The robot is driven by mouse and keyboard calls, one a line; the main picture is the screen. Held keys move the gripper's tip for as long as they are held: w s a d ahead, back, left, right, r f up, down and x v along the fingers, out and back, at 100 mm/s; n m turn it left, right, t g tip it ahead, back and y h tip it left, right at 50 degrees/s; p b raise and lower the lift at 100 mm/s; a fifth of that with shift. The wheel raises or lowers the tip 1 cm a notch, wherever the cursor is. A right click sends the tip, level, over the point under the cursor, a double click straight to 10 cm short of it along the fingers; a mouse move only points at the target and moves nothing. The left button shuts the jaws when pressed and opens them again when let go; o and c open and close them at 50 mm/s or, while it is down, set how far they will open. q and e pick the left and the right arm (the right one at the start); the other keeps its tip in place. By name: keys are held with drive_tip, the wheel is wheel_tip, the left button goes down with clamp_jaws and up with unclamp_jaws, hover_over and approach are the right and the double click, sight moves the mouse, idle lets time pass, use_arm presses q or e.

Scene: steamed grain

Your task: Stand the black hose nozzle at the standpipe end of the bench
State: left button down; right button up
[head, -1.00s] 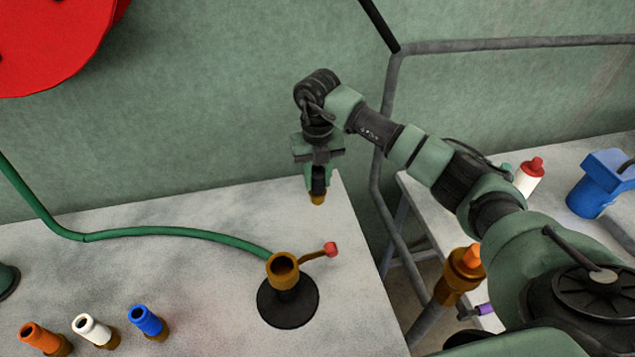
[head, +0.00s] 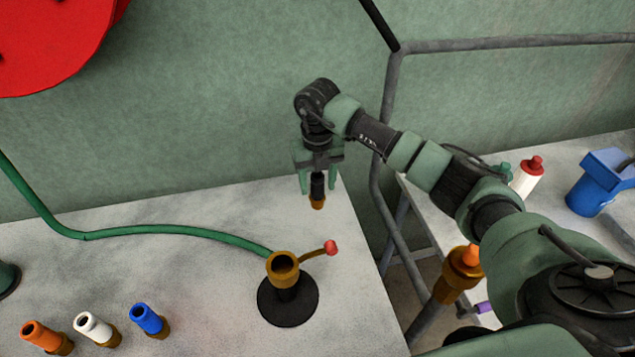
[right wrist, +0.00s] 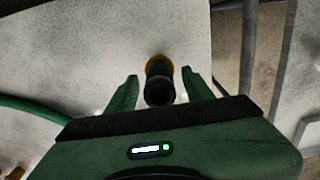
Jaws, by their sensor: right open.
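The black hose nozzle (head: 318,187) with its brass end down stands upright on the bench (head: 200,207), near its far right corner. My right gripper (head: 318,183) is above it, fingers pointing down and spread apart. In the right wrist view the nozzle (right wrist: 159,88) is seen from above between the two open fingers (right wrist: 160,92), with a gap showing on each side. My left gripper is not in view.
A brass fitting on a round black base (head: 288,300) joins the green hose (head: 150,232). Orange (head: 42,335), white (head: 92,326) and blue (head: 147,318) nozzles are at front left. A brass-topped pipe (head: 460,278) rises right of the bench. A second table holds a blue object (head: 597,185).

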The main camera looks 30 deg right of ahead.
wheel_tip(320, 180, up, 12)
drive_tip(key=shift+b, duration=0.95)
